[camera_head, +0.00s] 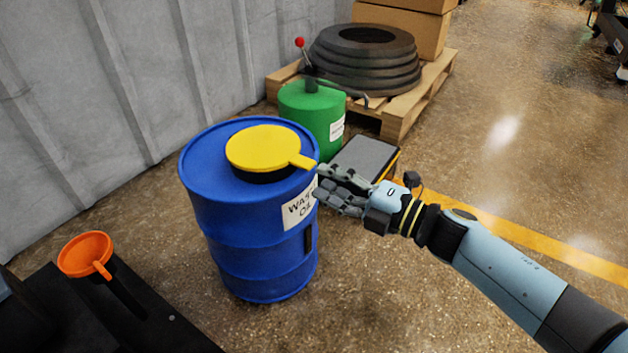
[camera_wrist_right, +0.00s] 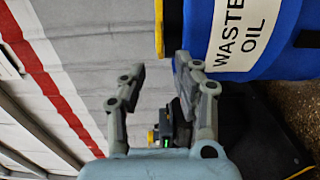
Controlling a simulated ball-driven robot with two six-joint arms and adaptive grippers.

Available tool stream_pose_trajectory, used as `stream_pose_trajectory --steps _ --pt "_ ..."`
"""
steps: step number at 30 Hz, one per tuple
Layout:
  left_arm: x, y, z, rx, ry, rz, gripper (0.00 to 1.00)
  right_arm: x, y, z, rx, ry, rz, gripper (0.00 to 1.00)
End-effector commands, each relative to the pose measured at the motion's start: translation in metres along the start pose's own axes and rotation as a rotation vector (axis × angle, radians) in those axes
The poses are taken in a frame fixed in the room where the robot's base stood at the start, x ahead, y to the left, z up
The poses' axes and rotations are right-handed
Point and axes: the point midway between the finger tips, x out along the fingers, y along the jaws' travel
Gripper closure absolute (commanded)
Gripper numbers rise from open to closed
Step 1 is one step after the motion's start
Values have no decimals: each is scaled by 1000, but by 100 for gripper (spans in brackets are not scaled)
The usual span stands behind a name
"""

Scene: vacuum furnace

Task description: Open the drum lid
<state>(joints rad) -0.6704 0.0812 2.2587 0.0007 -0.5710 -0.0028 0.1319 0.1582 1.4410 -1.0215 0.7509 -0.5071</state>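A blue drum (camera_head: 250,225) labelled "WASTE OIL" stands on the floor. Its round yellow lid (camera_head: 262,147) lies flat on top over a dark collar, with a tab handle pointing right toward my right gripper. The lid looks closed. My right gripper (camera_head: 318,182) is beside the drum's upper right side, near the tab's end, with its fingers apart and nothing between them. In the right wrist view, the yellow lid's edge (camera_wrist_right: 172,20) lies beyond the open fingers (camera_wrist_right: 160,65), and the drum's label (camera_wrist_right: 244,32) shows at right. My left gripper is out of view.
A green canister (camera_head: 312,112) with a red-knobbed lever stands behind the drum, near a grey-topped box (camera_head: 366,156). A pallet (camera_head: 400,119) holds a black ringed part and cardboard boxes. An orange funnel (camera_head: 84,254) is at lower left.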

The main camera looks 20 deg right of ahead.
Motion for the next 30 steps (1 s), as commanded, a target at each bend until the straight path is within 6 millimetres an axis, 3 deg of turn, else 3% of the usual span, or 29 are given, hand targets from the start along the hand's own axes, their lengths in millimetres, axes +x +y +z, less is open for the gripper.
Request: stream_pose_trajectory --steps 7,17,24,30 --pt "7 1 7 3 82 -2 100 30 -1 0 2 0 0 68" --pt "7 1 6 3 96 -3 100 34 0 0 2 0 -1 68" --pt "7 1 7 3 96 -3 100 34 0 0 2 0 -1 100" --pt "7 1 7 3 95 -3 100 34 -1 0 2 0 -1 100"
